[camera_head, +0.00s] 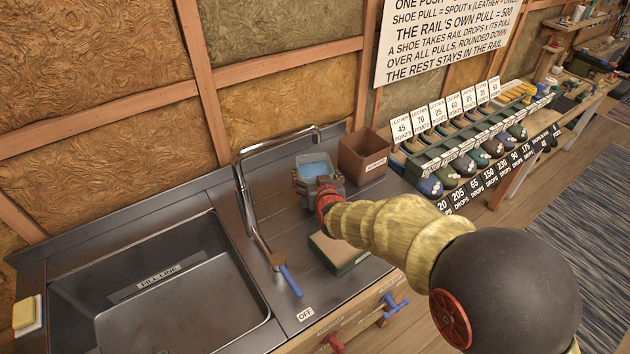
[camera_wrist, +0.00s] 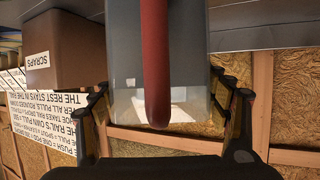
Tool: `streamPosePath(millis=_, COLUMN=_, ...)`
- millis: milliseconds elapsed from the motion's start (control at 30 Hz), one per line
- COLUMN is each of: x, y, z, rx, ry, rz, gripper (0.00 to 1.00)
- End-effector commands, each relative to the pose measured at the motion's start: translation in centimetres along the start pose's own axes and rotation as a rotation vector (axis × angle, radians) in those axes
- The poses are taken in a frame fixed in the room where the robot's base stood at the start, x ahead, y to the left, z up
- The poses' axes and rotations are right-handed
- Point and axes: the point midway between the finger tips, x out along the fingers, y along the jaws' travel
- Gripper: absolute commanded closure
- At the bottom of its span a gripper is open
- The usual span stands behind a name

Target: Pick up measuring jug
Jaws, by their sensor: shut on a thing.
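The measuring jug (camera_head: 311,160) is a translucent grey container with light blue showing inside its open top. It is upright on or just above the steel counter, left of the brown box; I cannot tell whether its base touches. My gripper (camera_head: 317,183) has its fingers around the jug's sides and is shut on it. In the wrist view the jug (camera_wrist: 190,65) fills the middle, with its red handle (camera_wrist: 156,60) toward the camera. The dark fingers of my gripper (camera_wrist: 168,98) lie along both sides of the jug. My arm hides part of the jug's near side in the head view.
A brown scraps box (camera_head: 363,153) stands close right of the jug. A green-edged block (camera_head: 338,250) lies nearer on the counter. The tall tap (camera_head: 243,195) and sink (camera_head: 180,285) are to the left. A shoe rack (camera_head: 475,145) is at right.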

Motion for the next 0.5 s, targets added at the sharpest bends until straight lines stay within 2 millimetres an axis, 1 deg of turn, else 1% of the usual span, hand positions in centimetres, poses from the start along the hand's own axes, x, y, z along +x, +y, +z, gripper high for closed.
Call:
streamPosePath(millis=33, x=-1.0, y=0.5, z=-1.4, rx=0.001, ry=0.011, rz=0.001, gripper=0.85)
streamPosePath(millis=167, x=-3.4, y=1.7, z=-3.1, rx=0.0, ry=0.012, rz=0.002, gripper=0.85)
streamPosePath(millis=300, x=-6.2, y=3.1, z=-4.9, rx=0.001, ry=0.013, rz=0.002, gripper=0.85)
streamPosePath(millis=500, x=-9.9, y=5.6, z=-5.1, rx=-0.001, ry=0.011, rz=0.003, gripper=0.85)
